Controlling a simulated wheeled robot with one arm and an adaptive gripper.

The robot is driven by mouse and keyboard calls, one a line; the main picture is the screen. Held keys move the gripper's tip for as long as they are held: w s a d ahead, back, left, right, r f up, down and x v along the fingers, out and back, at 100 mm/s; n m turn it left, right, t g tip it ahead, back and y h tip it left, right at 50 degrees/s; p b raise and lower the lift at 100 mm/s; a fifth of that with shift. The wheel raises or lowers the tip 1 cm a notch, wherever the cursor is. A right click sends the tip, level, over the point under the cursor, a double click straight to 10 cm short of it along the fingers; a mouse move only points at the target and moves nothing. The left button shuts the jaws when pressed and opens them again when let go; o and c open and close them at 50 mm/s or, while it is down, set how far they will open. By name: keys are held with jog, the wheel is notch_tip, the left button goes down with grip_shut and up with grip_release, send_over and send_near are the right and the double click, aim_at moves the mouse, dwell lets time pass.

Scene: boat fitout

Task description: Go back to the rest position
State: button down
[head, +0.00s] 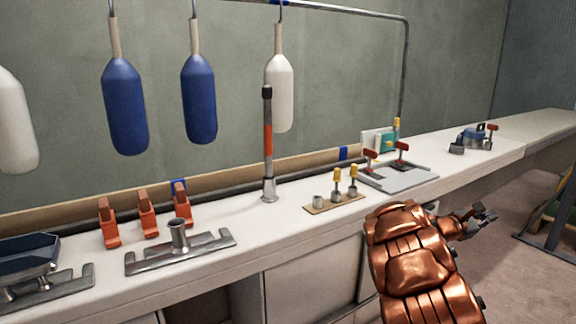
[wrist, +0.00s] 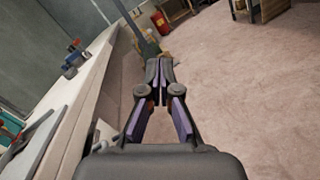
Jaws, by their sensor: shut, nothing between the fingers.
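My gripper (head: 484,214) is in front of the bench at the right in the head view, past my copper-coloured arm. In the wrist view my gripper (wrist: 160,72) points out over the floor, beside the bench edge. Its fingers are together with nothing between them. It touches nothing that I can see. The white bench top (head: 240,222) runs along the wall, to the left of the gripper in the wrist view.
On the bench stand a grey tray (head: 400,178) with red-handled parts, a board with yellow-topped pieces (head: 335,200), an orange-and-grey post (head: 268,150), orange clamps (head: 147,213) and metal cleats (head: 180,250). Blue and white fenders (head: 125,105) hang above. The carpeted floor (wrist: 235,90) is open right of the gripper.

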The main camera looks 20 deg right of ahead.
jog(key=s+a+r+m+g+y+p, duration=0.3)
jog(key=s+a+r+m+p, duration=0.45)
jog(key=r, duration=0.45)
jog(key=s+a+r+m+y+p, duration=0.1)
jog(key=s+a+r+y+p, duration=0.2)
jog(key=a, duration=1.4)
jog(key=s+a+r+m+t+y+p, duration=0.1)
jog(key=s+a+y+p, duration=0.6)
jog(key=a, duration=1)
jog(key=s+a+r+m+t+y+p, duration=0.1)
jog(key=s+a+r+y+p, duration=0.4)
jog(key=a, duration=1.2)
jog(key=s+r+m+p, duration=0.1)
jog(key=s+p, duration=0.3)
jog(key=p, duration=0.3)
jog(key=shift+s+a+y+p, duration=0.25)
jog(key=shift+s+y+p, duration=0.05)
jog(key=shift+s+p, duration=0.1)
jog(key=shift+r, duration=0.1)
